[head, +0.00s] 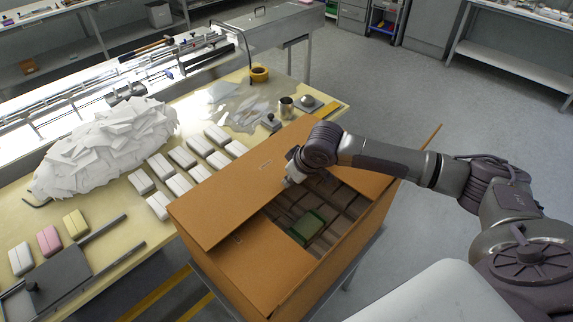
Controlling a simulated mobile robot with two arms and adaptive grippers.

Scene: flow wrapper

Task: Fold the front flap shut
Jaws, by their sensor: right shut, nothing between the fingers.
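A brown cardboard box (278,292) stands in the middle of the head view. A long flap (225,193) on its left side lies over part of the opening. A second flap (245,262) at the near end lies flat, partly under the long one. Another flap (425,148) sticks up and outward at the far right, partly behind my arm. Dark brown packs (335,212) and one green pack (308,227) show in the opening. My right gripper (288,182) is shut and empty at the long flap's inner edge; I cannot tell whether it touches. My left gripper is out of view.
A yellow-topped table (110,238) left of the box holds several white packs (168,172), a pile of white wrappers (105,145), a tape roll (259,73) and a metal cup (286,108). The floor (455,110) at the right is clear.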

